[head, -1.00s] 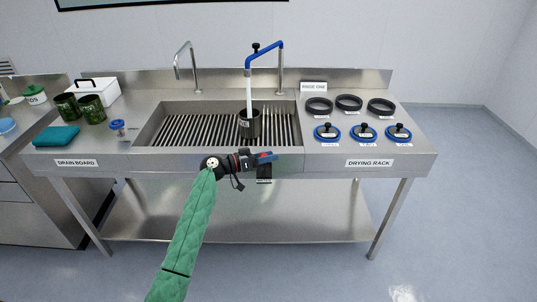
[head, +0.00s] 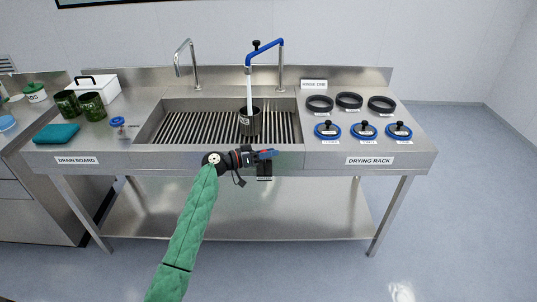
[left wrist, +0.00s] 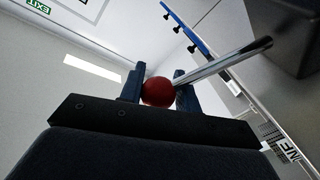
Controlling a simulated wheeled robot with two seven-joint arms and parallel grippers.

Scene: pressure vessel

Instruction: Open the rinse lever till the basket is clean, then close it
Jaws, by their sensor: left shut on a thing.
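The rinse lever shows in the left wrist view as a red ball knob (left wrist: 158,92) on a metal rod (left wrist: 222,62). My left gripper (left wrist: 158,90) is shut on the knob, with one dark blue finger on each side. In the head view my left gripper (head: 266,154) is at the sink's front edge and mostly hides the lever. The dark cylindrical basket (head: 250,122) stands upright on the slatted sink floor (head: 190,128). A pale stream of water (head: 249,92) falls from the blue spout (head: 266,47) into it. Its inside is too small to judge. My right gripper is out of view.
Black rings (head: 349,100) and blue-rimmed lids (head: 363,131) lie on the drying rack side. A second, plain metal faucet (head: 190,65) stands behind the sink.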

